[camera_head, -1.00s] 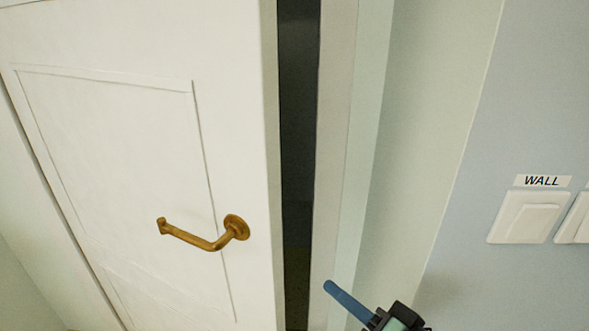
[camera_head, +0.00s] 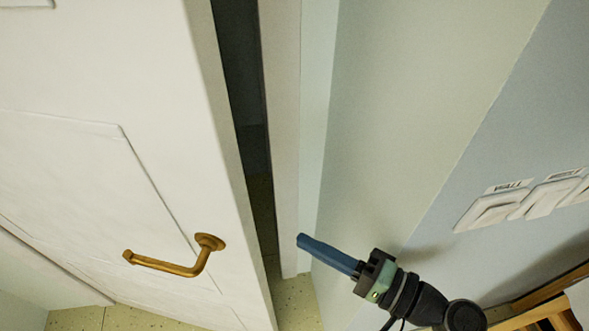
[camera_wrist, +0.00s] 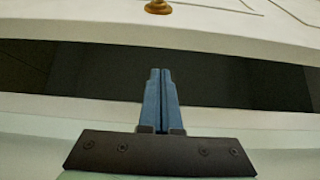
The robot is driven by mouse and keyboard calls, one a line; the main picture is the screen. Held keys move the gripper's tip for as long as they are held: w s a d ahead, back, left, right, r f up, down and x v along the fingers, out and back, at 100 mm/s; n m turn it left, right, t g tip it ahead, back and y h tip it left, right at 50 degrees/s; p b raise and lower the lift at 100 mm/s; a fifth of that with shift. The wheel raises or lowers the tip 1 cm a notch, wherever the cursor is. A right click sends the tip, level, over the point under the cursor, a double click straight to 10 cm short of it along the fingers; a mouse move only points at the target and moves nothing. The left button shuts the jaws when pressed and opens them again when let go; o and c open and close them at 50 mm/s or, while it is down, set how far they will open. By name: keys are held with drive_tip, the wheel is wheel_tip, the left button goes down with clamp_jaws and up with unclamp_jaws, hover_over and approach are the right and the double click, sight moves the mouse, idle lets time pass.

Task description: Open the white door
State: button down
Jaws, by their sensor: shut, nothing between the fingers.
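The white door (camera_head: 90,90) stands ajar at the left of the head view, with a dark gap between its edge and the frame. Its brass lever handle (camera_head: 175,262) is on the near face, close to the free edge. My gripper (camera_head: 302,240) is shut and empty, beside the door frame, right of the gap and apart from the handle. In the wrist view my blue fingers (camera_wrist: 160,75) are together and point across the frame toward the dark gap. The door's edge (camera_wrist: 100,52) and part of the handle (camera_wrist: 158,7) show beyond the gap.
The white door frame (camera_head: 283,140) stands right of the gap. A pale wall runs to the right, with several white switches (camera_head: 490,210) under labels. A wooden piece of furniture (camera_head: 545,315) is at the lower right. Speckled floor (camera_head: 295,300) shows below.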

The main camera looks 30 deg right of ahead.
drive_tip(key=p+x, duration=0.2)
drive_tip(key=x, duration=0.6)
drive_tip(key=shift+a, duration=0.15)
drive_tip(key=shift+w, duration=0.1)
